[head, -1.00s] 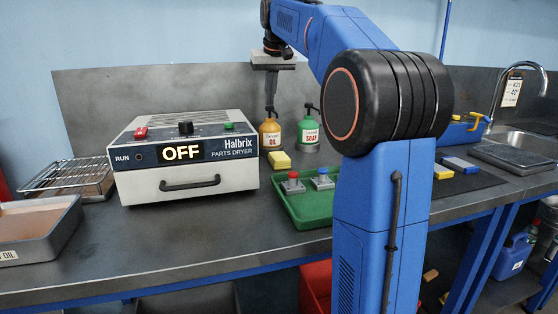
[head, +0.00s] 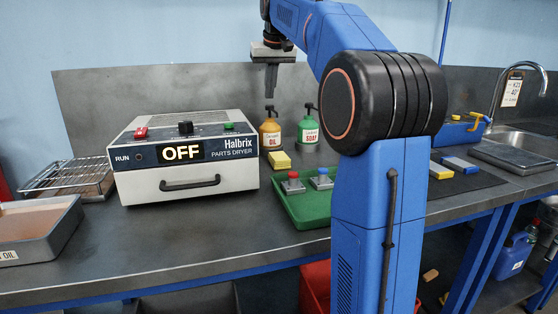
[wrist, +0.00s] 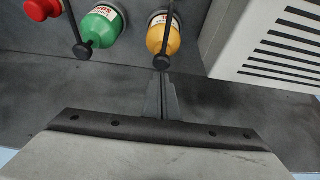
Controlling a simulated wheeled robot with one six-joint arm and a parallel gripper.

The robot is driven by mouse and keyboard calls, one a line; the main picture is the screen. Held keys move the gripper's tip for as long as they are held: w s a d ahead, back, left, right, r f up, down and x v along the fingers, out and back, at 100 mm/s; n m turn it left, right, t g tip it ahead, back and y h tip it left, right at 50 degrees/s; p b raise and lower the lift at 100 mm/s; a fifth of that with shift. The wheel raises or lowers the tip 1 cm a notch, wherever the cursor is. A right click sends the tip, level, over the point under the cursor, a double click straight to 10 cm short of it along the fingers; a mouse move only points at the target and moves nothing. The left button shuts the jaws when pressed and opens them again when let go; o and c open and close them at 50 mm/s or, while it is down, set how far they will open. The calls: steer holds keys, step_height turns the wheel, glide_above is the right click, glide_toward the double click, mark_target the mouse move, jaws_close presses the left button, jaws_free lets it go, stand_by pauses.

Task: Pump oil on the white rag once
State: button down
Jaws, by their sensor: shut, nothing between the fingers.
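The amber oil bottle (head: 270,133) with its black pump stands upright at the back of the bench, right of the dryer. It also shows in the wrist view (wrist: 165,36), its dark pump head (wrist: 161,62) by my fingertips. My gripper (head: 270,94) points down above this pump, shut and empty, with a small gap under the fingertips in the head view. Its narrow fingers (wrist: 162,90) are together in the wrist view. I see no white rag in either view.
The green soap bottle (head: 309,129) stands close beside the oil. A yellow sponge (head: 280,161) lies in front of the oil. The dryer (head: 183,158), reading OFF, is at left. A green tray (head: 309,213) holds red-topped and blue-topped pieces. The front bench strip is clear.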

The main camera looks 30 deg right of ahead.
steer(key=shift+r, duration=2.55)
